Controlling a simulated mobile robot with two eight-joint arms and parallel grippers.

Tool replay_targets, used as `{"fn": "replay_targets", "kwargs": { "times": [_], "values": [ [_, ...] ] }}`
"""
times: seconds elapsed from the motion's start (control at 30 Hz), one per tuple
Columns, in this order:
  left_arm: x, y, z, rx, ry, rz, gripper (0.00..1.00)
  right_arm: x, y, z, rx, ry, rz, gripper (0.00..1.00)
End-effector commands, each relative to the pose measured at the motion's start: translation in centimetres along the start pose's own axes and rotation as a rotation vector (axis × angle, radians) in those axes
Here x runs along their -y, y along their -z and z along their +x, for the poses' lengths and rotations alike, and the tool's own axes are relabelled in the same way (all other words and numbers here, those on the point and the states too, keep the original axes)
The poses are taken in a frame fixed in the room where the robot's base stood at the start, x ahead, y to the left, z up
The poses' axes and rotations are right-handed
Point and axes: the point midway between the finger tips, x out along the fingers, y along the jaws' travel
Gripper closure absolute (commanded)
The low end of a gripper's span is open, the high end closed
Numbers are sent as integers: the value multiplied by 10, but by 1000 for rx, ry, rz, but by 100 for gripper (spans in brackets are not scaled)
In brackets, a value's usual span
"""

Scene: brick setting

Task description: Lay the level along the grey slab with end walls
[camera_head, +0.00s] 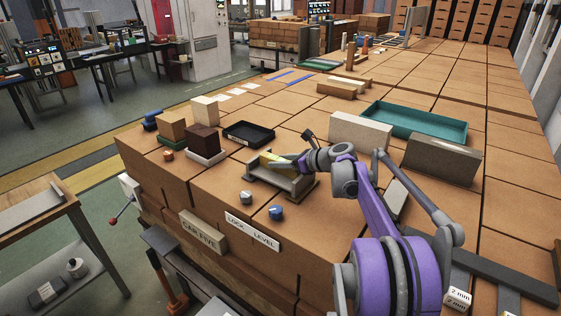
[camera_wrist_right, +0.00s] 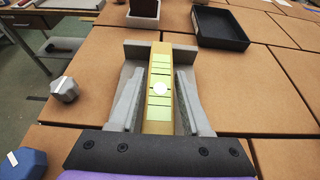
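The yellow level (camera_wrist_right: 158,92) lies lengthwise along the grey slab with end walls (camera_wrist_right: 131,48); its far end is by the far end wall. Its near end is hidden behind my gripper body. In the head view the level (camera_head: 272,159) shows at the back of the slab (camera_head: 281,182), partly covered by my gripper. I cannot tell whether it rests fully on the slab. My right gripper (camera_wrist_right: 160,82) has its fingers on either side of the level, with narrow gaps showing; it also shows in the head view (camera_head: 299,162). My left gripper is not in view.
A black tray (camera_head: 248,134) stands behind the slab. Small grey (camera_head: 246,198) and blue (camera_head: 276,212) pieces lie in front. Stacked blocks (camera_head: 202,141) stand at the left. A green tray (camera_head: 414,122) and upright slabs (camera_head: 441,160) stand to the right.

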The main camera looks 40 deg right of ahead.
Motion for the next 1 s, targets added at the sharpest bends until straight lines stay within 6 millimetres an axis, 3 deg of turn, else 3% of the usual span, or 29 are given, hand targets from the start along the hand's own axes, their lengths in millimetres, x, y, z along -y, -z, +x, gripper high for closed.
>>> {"fn": "replay_targets", "kwargs": {
  "times": [0.1, 0.47, 1.0],
  "values": [
    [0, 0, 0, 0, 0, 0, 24, 0, 0, 0, 0, 0, 0, 33],
    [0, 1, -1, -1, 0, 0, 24, 0, -2, -5, 0, 1, 0, 33],
    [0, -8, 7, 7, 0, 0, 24, 1, -2, -106, -1, 3, 1, 33]
  ]
}}
